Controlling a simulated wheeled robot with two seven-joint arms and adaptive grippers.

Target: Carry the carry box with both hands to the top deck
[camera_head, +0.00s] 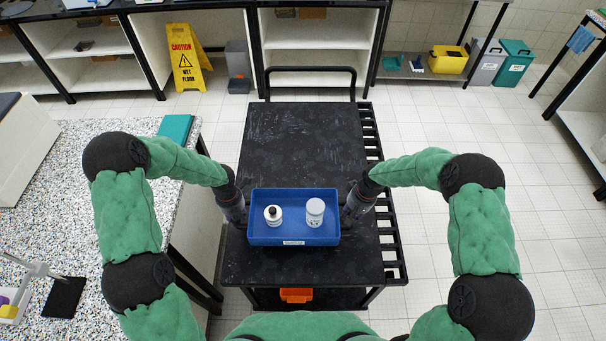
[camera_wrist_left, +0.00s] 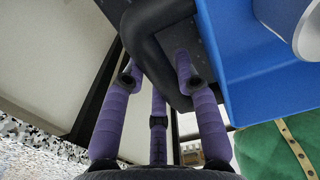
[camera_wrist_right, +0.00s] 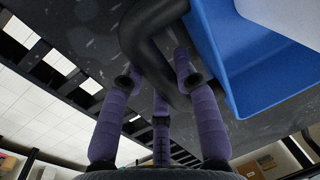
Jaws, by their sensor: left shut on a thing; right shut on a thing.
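The carry box (camera_head: 293,240) is a blue open tray with a small label on its front wall. It holds a white bottle with a dark cap (camera_head: 273,215) and a white jar (camera_head: 315,212). My left gripper (camera_head: 236,217) is shut on a black handle (camera_wrist_left: 150,45) at the box's left side. My right gripper (camera_head: 353,214) is shut on the black handle (camera_wrist_right: 150,40) at the right side. The box looks level over the black top deck (camera_head: 300,140) of a cart; I cannot tell whether it touches the deck.
A speckled counter (camera_head: 80,240) with a teal folder (camera_head: 175,128) stands left of the cart. A slatted black rack (camera_head: 392,245) runs along the cart's right edge. An orange bin (camera_head: 296,295) sits on the lower shelf. A yellow wet-floor sign (camera_head: 186,60) stands behind. The deck's far half is clear.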

